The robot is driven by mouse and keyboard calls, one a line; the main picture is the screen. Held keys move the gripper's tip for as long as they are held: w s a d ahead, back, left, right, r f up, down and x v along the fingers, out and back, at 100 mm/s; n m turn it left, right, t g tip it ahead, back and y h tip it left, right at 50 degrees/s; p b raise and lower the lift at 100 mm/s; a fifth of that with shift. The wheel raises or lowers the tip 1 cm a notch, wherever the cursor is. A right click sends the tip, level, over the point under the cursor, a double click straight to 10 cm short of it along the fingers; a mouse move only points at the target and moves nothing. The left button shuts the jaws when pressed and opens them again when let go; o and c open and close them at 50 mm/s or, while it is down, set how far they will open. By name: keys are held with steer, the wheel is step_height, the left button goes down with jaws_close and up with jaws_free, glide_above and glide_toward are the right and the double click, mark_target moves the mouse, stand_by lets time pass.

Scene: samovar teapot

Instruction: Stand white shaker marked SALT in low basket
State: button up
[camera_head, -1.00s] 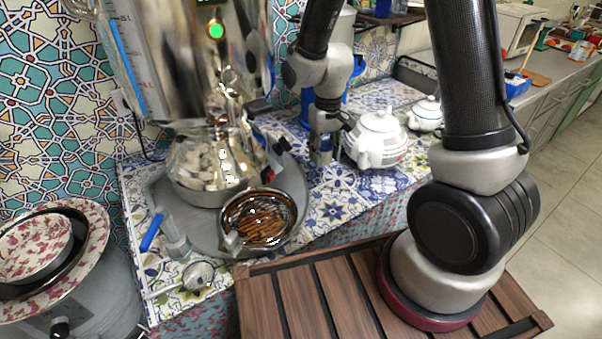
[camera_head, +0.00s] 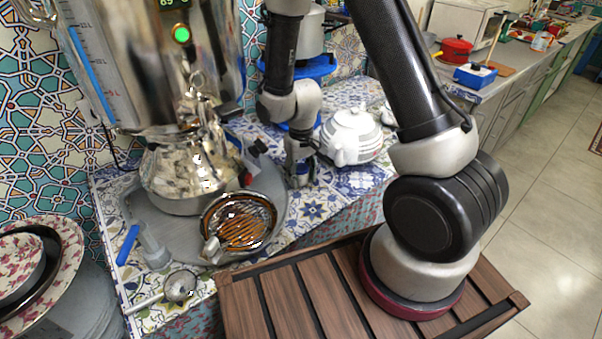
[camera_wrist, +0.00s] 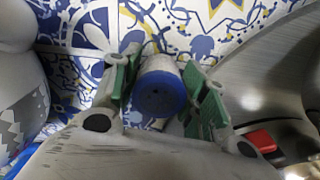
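A shaker with a blue holed cap (camera_wrist: 160,92) and a pale body stands between the green-padded fingers of my gripper (camera_wrist: 163,75) in the wrist view. The fingers stand on either side of it, with a thin gap at the left; contact at the right is unclear. No SALT marking is legible. In the head view my gripper (camera_head: 301,174) points down at the tiled counter, left of the white teapot, and mostly hides the shaker. A low round brown ribbed vessel (camera_head: 240,222) sits at the grey tray's front; I cannot tell surely whether it is the basket.
The white teapot (camera_head: 352,136) is close right of my gripper. A small strainer (camera_head: 180,287) lies at the front left.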

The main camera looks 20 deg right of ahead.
steer(key=shift+o, duration=0.9)
